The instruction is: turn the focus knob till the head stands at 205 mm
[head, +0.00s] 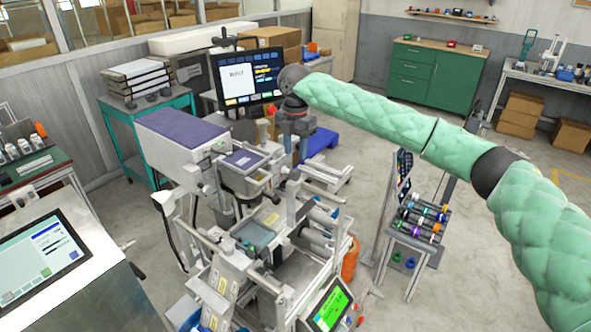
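My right arm, in a quilted green cover, reaches in from the right. Its dark wrist bends down to my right gripper (295,138), which is small here and points down at the back of the central machine (262,232). The fingers blend with the metal parts behind them, so I cannot tell whether they are open, shut or touching anything. I cannot make out the focus knob or a millimetre scale; the gripper and machine parts may hide them. A dark monitor (246,74) with white, yellow and blue blocks stands behind the machine. My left gripper is not in view.
A long grey box with a purple top (180,134) adjoins the machine on the left. A green-lit panel (330,309) is at its front. A rack of coloured rolls (424,219) stands right. A touchscreen (38,257) is at left. Open floor lies toward the green cabinet (436,78).

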